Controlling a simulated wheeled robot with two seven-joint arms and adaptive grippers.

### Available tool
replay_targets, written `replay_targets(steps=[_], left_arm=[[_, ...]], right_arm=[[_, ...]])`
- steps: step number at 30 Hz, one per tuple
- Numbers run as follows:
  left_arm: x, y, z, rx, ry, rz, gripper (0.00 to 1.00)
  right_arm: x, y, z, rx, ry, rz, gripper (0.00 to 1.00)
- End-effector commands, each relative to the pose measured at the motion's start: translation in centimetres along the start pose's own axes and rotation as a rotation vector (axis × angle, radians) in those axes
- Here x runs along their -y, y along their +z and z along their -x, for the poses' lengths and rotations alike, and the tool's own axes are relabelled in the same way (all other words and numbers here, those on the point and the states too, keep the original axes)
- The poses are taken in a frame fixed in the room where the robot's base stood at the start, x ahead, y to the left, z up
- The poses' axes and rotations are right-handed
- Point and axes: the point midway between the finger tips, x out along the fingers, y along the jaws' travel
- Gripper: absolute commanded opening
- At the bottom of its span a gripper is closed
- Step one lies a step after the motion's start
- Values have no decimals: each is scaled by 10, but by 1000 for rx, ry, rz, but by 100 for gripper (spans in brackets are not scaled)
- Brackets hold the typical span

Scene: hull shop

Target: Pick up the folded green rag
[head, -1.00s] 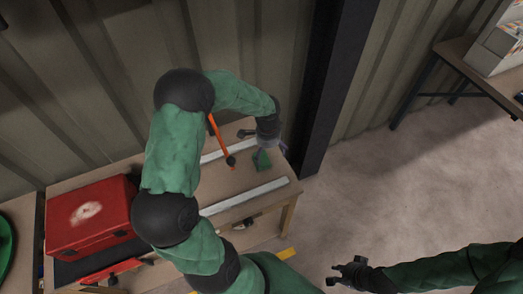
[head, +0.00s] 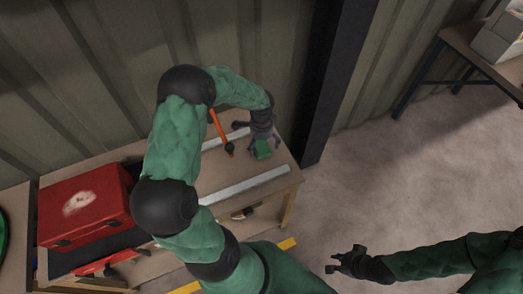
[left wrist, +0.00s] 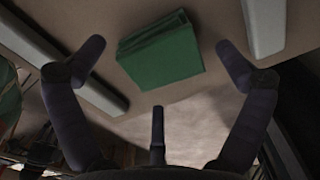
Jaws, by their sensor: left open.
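The folded green rag (head: 262,149) lies on the wooden workbench (head: 222,180) near its right end, between two pale strips. In the left wrist view the rag (left wrist: 160,52) is a thick folded block ahead of the fingers. My left gripper (head: 262,143) is right at the rag in the head view. In the left wrist view its fingers (left wrist: 157,62) are spread wide, with the rag between and beyond the tips, and no contact shows. My right gripper (head: 343,262) is empty, out over the floor at the lower right, with its fingers apart.
A pale strip (head: 245,184) runs along the bench front. An orange-handled tool (head: 220,132) lies left of the rag. A red toolbox (head: 85,205) stands at the bench's left. A dark post (head: 335,80) rises just behind the bench's right end.

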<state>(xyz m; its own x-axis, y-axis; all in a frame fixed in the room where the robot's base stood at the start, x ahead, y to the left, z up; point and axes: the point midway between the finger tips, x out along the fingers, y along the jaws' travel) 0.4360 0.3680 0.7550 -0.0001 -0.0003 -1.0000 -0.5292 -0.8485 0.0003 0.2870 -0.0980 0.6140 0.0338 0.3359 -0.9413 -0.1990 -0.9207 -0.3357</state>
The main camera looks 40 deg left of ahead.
Motion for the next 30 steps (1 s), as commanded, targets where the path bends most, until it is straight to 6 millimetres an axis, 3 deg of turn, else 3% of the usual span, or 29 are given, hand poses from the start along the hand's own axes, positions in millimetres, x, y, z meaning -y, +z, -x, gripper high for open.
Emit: replay_targets(steps=[1,4,12,18,30], left_arm=[[0,1,-12,1,1,0,100],[0,1,-22,2,1,-1,100],[0,0,-23,0,-1,-1,97],[0,0,-23,0,0,-1,41],[-1,0,-23,1,2,-1,39]], right_arm=[[-2,0,-7,0,0,0,26],[-4,0,-11,0,0,0,26],[-4,0,-10,0,0,0,26],[-4,0,-10,0,0,0,26],[-3,0,-10,0,0,0,26]])
